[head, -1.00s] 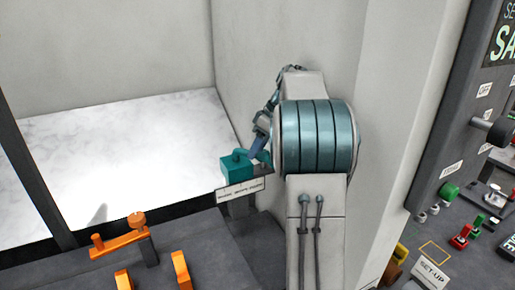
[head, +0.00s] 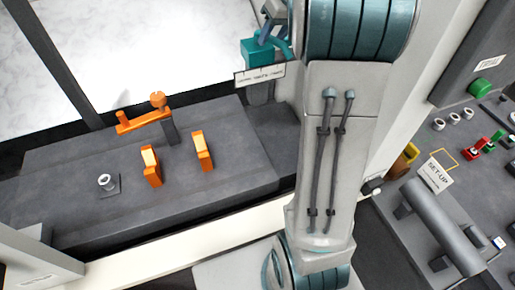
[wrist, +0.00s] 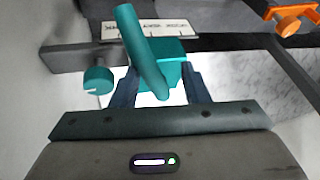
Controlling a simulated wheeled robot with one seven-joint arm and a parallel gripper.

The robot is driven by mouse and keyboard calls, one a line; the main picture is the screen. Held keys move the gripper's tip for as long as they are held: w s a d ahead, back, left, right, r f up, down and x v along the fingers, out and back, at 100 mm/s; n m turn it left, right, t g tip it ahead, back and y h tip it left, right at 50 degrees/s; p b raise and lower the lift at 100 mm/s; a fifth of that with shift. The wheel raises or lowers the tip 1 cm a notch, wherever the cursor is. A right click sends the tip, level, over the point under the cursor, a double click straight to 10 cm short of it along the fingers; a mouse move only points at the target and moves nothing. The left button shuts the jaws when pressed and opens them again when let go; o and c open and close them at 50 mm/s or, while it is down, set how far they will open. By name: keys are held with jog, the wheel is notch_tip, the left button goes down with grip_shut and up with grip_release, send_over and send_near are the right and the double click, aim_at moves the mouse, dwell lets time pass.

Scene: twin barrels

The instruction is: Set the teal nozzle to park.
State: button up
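The teal nozzle shows in the wrist view as a slanted round tube (wrist: 140,48) in front of a teal block (wrist: 172,68). A pale scale plate (wrist: 148,31) with marks and partly legible print lies behind it. A teal round knob (wrist: 97,80) is at its left. My gripper (wrist: 163,84) has its two dark blue fingers apart, with the tube's near end between them and visible gaps at the sides. I cannot tell whether a finger touches it. In the head view the teal block (head: 256,52) sits above the label plate (head: 260,75), with my gripper partly hidden beside it.
Orange fittings (head: 151,165) stand on the dark grey bench (head: 90,190) left of my arm. A pale marble surface (head: 130,50) lies behind. A control panel (head: 440,200) with red and green switches is at the right.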

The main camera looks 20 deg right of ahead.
jog(key=s+r+m+h, duration=0.1)
jog(key=s+r+m, duration=0.35)
jog(key=r, duration=0.85)
jog(key=s+a+f+b, duration=0.4)
jog(key=s+f, duration=0.1)
jog(key=f, duration=0.4)
jog(key=s+a+f+n+h+b, duration=0.1)
jog(key=s+a+f+b, duration=0.2)
jog(key=s+f, duration=0.3)
jog(key=s+a+f+n+b, duration=0.1)
jog(key=s+a+f+b, duration=0.3)
jog(key=f, duration=1)
jog(key=shift+s+a+g+b, duration=0.4)
jog(key=shift+s+a, duration=0.4)
jog(key=shift+s, duration=0.3)
